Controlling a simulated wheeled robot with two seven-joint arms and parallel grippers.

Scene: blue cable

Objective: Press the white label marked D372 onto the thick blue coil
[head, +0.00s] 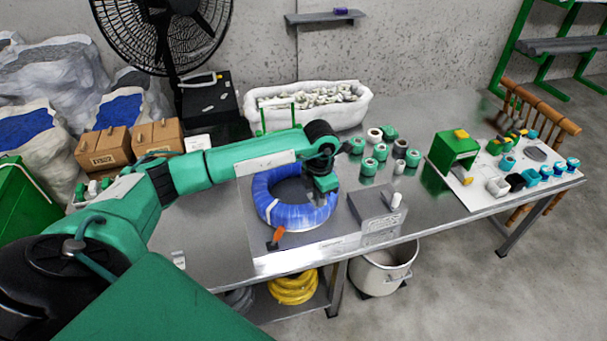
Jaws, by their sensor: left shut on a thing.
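The thick blue coil (280,215) lies flat on the metal table, on a grey panel, with its open centre showing. My left arm comes in from the left, and its gripper (324,196) points down at the right side of the coil. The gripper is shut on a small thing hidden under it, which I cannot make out. I cannot tell whether the gripper touches the coil or is just above it. No label marked D372 can be read in this view. My right gripper is not in view.
A grey block (374,207) with a small white cylinder (396,200) stands right of the coil. An orange-handled tool (276,236) lies at its front. Several green and white rolls (369,166) stand behind right. A white bin (345,112) is at the back.

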